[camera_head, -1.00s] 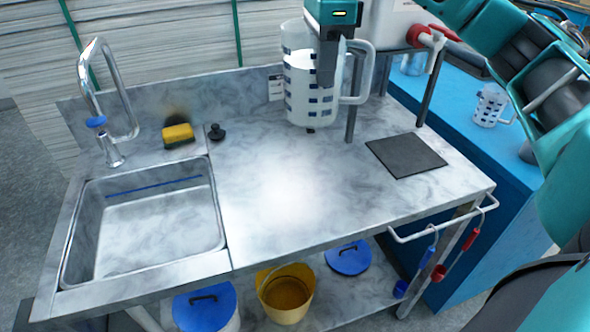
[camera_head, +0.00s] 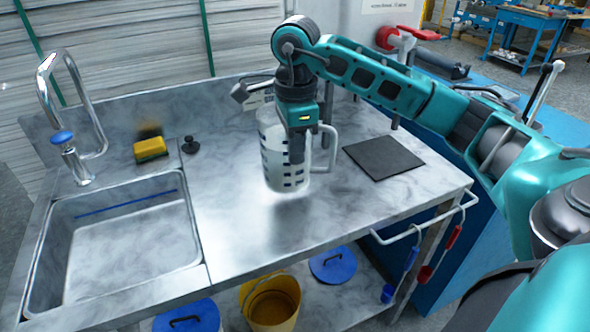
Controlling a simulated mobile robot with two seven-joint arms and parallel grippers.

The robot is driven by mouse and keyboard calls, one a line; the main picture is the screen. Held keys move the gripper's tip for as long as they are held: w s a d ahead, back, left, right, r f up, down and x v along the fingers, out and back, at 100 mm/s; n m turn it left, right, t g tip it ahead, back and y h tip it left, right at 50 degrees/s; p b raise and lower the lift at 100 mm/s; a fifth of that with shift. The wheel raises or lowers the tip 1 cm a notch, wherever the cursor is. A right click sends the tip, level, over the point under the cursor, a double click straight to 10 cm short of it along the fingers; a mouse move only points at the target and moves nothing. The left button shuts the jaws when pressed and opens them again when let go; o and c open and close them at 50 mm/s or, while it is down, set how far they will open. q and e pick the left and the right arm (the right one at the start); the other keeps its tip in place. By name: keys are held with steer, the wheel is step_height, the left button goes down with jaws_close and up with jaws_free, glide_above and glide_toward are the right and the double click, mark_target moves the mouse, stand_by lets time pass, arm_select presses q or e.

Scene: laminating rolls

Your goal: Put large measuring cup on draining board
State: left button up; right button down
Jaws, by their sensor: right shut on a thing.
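The large measuring cup (camera_head: 270,160) is a clear jug with dark square marks and a handle on its right side. My right gripper (camera_head: 297,150) is shut on its rim from above and holds it upright over the draining board (camera_head: 250,225). The board is the flat marbled metal top to the right of the sink basin. I cannot tell whether the cup's base touches the surface. My left gripper is not in view.
The sink basin (camera_head: 118,240) with its tap (camera_head: 75,120) is at the left. The front middle of the top is clear. A yellow bucket (camera_head: 270,306) stands below.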

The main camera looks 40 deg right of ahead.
steer(key=shift+f, duration=2.35)
steer(key=c, duration=1.7)
jaws_free()
steer(key=shift+f, duration=0.25)
steer(key=o, duration=0.4)
steer(key=shift+o, duration=0.2)
steer(key=shift+r, duration=0.1)
step_height(320, 180, up, 12)
glide_above(295, 185)
steer(key=shift+s+a+r+p, duration=0.1)
steer(key=shift+s+p, duration=0.1)
steer(key=shift+p, duration=0.15)
